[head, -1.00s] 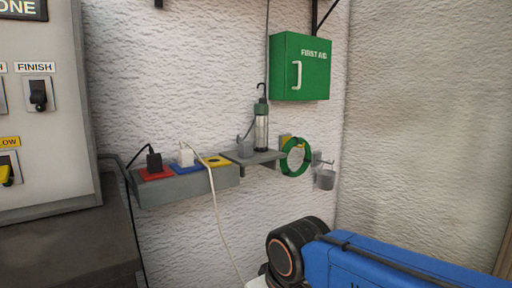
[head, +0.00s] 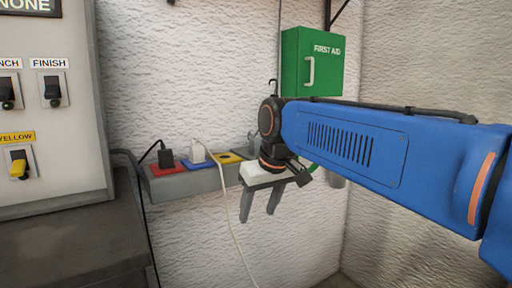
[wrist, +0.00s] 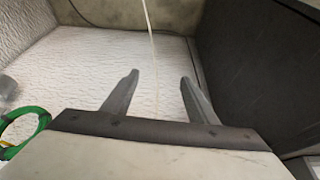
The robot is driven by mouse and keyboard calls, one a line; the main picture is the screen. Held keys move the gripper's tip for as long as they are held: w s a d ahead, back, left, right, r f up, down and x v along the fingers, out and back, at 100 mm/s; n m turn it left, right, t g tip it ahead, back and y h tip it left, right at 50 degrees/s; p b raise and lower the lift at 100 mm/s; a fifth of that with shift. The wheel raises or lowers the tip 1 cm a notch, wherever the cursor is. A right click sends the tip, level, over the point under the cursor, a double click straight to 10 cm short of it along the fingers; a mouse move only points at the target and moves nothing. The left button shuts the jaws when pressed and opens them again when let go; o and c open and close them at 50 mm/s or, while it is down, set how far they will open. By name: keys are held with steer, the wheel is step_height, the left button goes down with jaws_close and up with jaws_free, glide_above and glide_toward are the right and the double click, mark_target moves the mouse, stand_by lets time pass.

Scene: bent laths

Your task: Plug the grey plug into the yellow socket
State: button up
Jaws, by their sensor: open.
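The yellow socket (head: 228,158) is at the right end of the grey wall box, with its face clear and nothing in it. A grey object that looks like the grey plug (head: 253,142) stands on the small shelf just right of it. My arm hides much of it. My gripper (head: 258,214) is open and empty, pointing down in front of the wall, lower than the socket and shelf. In the wrist view the gripper (wrist: 159,76) shows its two fingers apart, with nothing gripped; neither plug nor yellow socket is seen there.
A black plug (head: 165,158) sits in the red socket and a white plug (head: 197,153) in the blue socket. The white cord (head: 229,208) hangs close left of my gripper. A green ring (wrist: 18,122) is at left in the wrist view. The first-aid box (head: 312,62) is above.

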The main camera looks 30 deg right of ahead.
steer(key=w+d+r, duration=0.4)
steer(key=w+r, duration=0.2)
steer(key=r, duration=0.2)
steer(key=w+d+r, duration=0.3)
steer(key=w+r, duration=0.4)
steer(key=r, duration=0.1)
glide_toward(257, 139)
steer(key=v, duration=0.6)
steer(key=shift+d+f+n, duration=0.2)
steer(key=shift+d+n, duration=0.1)
steer(key=x, duration=1.2)
steer(key=shift+a+f, duration=0.1)
steer(key=shift+f, duration=0.05)
steer(key=shift+a+x, duration=0.2)
steer(key=shift+x, duration=2.35)
steer(key=shift+w, duration=0.2)
